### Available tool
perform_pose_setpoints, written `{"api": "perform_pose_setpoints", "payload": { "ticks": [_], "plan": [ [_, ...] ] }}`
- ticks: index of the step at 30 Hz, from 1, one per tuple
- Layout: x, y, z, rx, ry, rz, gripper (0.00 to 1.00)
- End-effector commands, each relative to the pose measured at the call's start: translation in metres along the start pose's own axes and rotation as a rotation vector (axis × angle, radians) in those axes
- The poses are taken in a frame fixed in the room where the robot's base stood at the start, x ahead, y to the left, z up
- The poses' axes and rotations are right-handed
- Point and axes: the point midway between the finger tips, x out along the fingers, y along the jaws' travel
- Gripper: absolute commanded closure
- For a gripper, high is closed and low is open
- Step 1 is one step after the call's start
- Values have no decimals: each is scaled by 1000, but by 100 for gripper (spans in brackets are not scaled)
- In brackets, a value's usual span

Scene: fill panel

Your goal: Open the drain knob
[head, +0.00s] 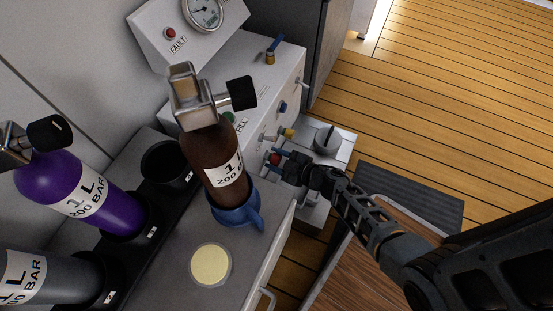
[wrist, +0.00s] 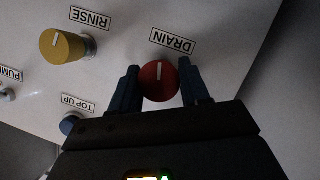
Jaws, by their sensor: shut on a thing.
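The round red drain knob (wrist: 160,82) sits on the pale panel face below its upside-down DRAIN label (wrist: 173,41) in the wrist view. Its white mark line runs straight up and down in that picture. My gripper (wrist: 158,90) has one dark blue finger on each side of the knob and is shut on it. In the head view my gripper (head: 277,158) reaches the panel's front from the right, and the red knob (head: 273,159) shows between the fingers, partly hidden by them.
A yellow RINSE knob (wrist: 63,46) and a blue TOP UP knob (wrist: 71,123) are on the same panel. A brown bottle (head: 215,160) stands in a blue holder on the bench, and a purple bottle (head: 80,195) stands left. Wooden floor (head: 450,90) is open at the right.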

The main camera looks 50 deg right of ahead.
Motion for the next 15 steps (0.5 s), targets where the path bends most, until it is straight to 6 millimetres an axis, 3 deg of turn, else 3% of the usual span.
{"api": "perform_pose_setpoints", "payload": {
  "ticks": [6, 7, 12, 15],
  "plan": [
    [0, -1, 0, 0, 0, -2, 85],
    [0, -1, 0, 1, 0, -3, 52],
    [0, -1, 0, 1, 0, -2, 36],
    [0, 0, 0, 2, 0, -2, 34]
  ]
}}
